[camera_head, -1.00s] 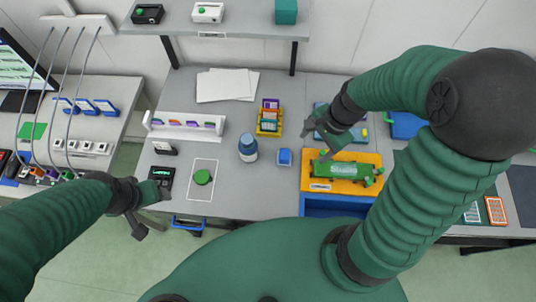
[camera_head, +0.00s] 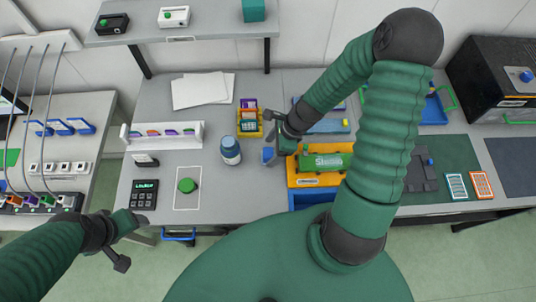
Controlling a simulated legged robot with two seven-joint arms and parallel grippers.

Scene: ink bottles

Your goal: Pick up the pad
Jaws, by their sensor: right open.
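A small blue block (camera_head: 267,157), perhaps the pad, stands on the grey table in the middle, partly hidden by my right gripper. My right gripper (camera_head: 271,136) is open and empty, just above and behind the blue block. I cannot tell whether it touches it. My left gripper (camera_head: 131,242) is open and empty off the table's front edge at the lower left.
A blue-capped bottle (camera_head: 230,150) stands just left of the blue block. A yellow holder (camera_head: 249,124) with cards is behind. An orange-topped stand with a green roller-like thing (camera_head: 325,162) is close on the right. A white rack (camera_head: 163,134) and a keypad (camera_head: 144,194) are at left.

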